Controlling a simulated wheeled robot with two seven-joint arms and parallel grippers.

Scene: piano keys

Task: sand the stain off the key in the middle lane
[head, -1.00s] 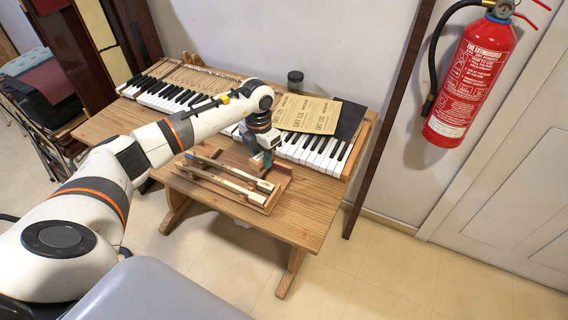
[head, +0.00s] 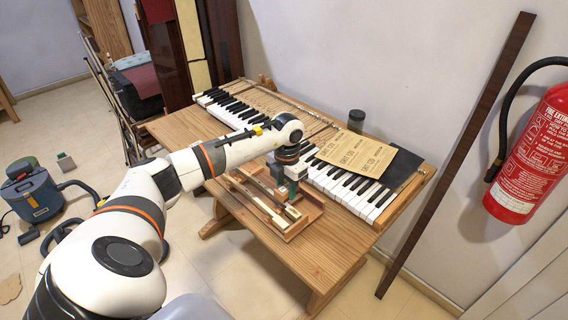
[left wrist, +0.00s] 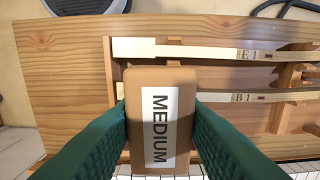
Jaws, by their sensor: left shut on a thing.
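My left gripper (head: 294,176) is over the wooden tray (head: 297,230) at the front of the table. In the left wrist view its green fingers (left wrist: 160,120) are shut on a brown block (left wrist: 136,84) with a white "MEDIUM" label. The tray holds long wooden piano keys. The key marked E1 (left wrist: 190,51) lies in the upper lane. I cannot tell whether the block touches B1. No stain shows. My right gripper is not in view.
The piano keyboard (head: 350,190) runs along the table behind the tray, with sandpaper sheets (head: 358,153) and a dark sheet (head: 400,172) on it. A dark jar (head: 356,120) stands behind. The table (head: 185,128) is bare at left. A fire extinguisher (head: 530,160) hangs at right.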

